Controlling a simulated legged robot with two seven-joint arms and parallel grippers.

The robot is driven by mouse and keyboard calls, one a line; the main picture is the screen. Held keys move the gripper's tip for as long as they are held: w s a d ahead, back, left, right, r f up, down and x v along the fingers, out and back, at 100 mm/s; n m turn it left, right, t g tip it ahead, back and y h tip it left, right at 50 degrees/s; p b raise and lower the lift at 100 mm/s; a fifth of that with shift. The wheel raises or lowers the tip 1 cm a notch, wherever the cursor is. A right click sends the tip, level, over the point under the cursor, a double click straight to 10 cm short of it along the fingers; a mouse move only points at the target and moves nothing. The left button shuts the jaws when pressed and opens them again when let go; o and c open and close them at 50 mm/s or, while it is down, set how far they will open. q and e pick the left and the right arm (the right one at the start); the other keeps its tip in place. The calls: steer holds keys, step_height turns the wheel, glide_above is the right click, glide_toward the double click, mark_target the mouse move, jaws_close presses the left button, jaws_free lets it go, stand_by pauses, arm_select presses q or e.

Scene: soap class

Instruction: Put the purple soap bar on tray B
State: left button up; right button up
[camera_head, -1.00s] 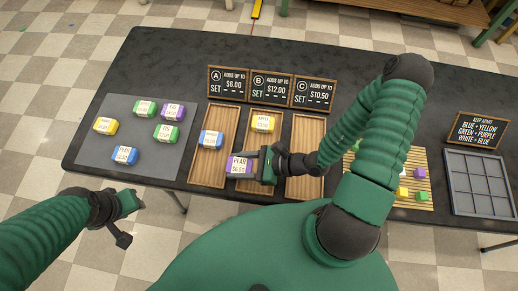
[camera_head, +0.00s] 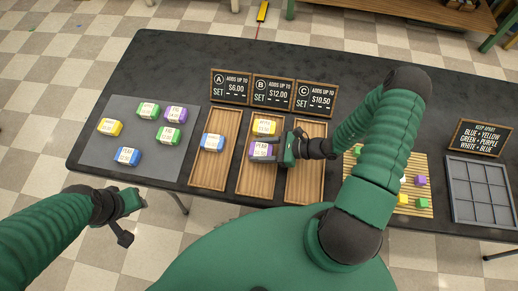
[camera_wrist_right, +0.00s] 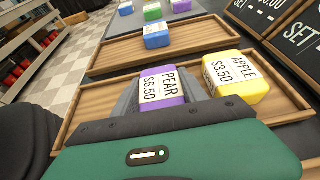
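The purple soap bar (camera_head: 261,150), labelled PEAR $6.50, is at tray B (camera_head: 258,182), just below the yellow soap bar (camera_head: 264,127) in the head view. My right gripper (camera_head: 284,150) reaches in from the right and is shut on the purple bar. In the right wrist view the purple bar (camera_wrist_right: 162,90) sits between the dark fingers, beside the yellow APPLE bar (camera_wrist_right: 235,75). I cannot tell whether the purple bar touches the tray floor. My left gripper (camera_head: 128,220) is empty, off the table's front edge; its opening is unclear.
Tray A (camera_head: 208,172) holds a blue bar (camera_head: 212,142). Tray C (camera_head: 305,180) looks empty. A grey mat (camera_head: 150,160) at left holds several bars. Price signs (camera_head: 273,90) stand behind the trays. A bamboo mat (camera_head: 412,211) and a grey grid tray (camera_head: 480,190) are at right.

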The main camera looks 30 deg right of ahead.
steer(key=o, duration=0.4)
steer(key=shift+d+f, duration=0.15)
steer(key=shift+d, duration=0.2)
arm_select(q)
steer(key=shift+s+d, duration=0.1)
steer(key=shift+d, duration=0.05)
arm_select(e)
steer(key=shift+o, duration=0.2)
steer(key=shift+s+a, duration=0.1)
steer(key=shift+a, duration=0.15)
arm_select(q)
steer(key=shift+d, duration=0.15)
steer(key=shift+r, duration=0.1)
